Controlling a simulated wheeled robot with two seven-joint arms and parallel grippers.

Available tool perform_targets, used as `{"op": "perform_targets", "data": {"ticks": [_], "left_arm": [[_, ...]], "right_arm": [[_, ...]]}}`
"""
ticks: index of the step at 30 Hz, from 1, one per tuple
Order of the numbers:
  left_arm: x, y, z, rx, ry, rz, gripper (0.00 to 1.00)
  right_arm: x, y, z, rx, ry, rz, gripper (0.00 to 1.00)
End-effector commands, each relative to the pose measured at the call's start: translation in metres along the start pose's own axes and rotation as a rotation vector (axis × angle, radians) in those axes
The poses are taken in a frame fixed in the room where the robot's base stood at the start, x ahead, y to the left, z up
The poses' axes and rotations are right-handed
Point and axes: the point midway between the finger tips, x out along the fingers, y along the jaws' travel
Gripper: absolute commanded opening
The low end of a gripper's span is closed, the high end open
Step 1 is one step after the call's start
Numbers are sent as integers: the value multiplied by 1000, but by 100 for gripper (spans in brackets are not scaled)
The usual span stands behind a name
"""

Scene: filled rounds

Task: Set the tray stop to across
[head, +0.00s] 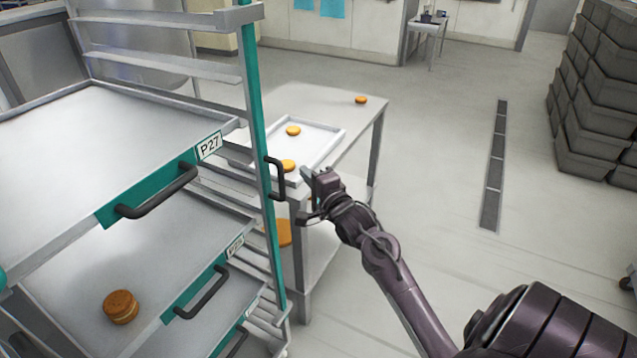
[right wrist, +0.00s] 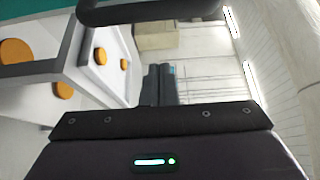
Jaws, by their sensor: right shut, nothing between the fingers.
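A black bracket-shaped bar (head: 281,180), which looks like the tray stop, is mounted on the teal front post (head: 259,120) of the tray rack. It stands upright along the post. A dark bar (right wrist: 150,12), probably the same one, crosses the top of the right wrist view. My right gripper (head: 309,198) is just right of the bar in the head view, apart from it as far as I can tell. Its fingers (right wrist: 159,84) are together and empty in the wrist view. My left gripper is not in view.
The rack holds a tray (head: 105,130) labelled P27 with a black handle (head: 158,192), and lower trays, one with a filled round (head: 121,307). Behind the post, a table (head: 345,105) bears a white tray (head: 325,135) with two rounds. Grey crates (head: 598,95) stand right; the floor between is clear.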

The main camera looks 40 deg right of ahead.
Motion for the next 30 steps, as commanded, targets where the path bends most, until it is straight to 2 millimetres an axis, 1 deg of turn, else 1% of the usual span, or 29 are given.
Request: {"op": "perform_targets", "data": {"ticks": [1,3,6,9,12,23,25,30], "left_arm": [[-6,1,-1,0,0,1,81],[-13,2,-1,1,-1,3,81],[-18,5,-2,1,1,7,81],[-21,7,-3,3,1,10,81],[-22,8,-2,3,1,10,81],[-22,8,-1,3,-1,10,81],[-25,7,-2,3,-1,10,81],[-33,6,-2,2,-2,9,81]], "right_arm": [[11,-4,0,-1,-1,-1,0],[5,-2,14,1,-3,4,0],[0,-2,26,0,-2,3,0],[-3,-1,34,-1,-1,1,0],[-5,0,37,-1,0,1,0],[-6,1,40,-1,-1,1,0],[-10,1,47,1,-3,3,0],[-25,0,74,4,-7,3,0]]}}
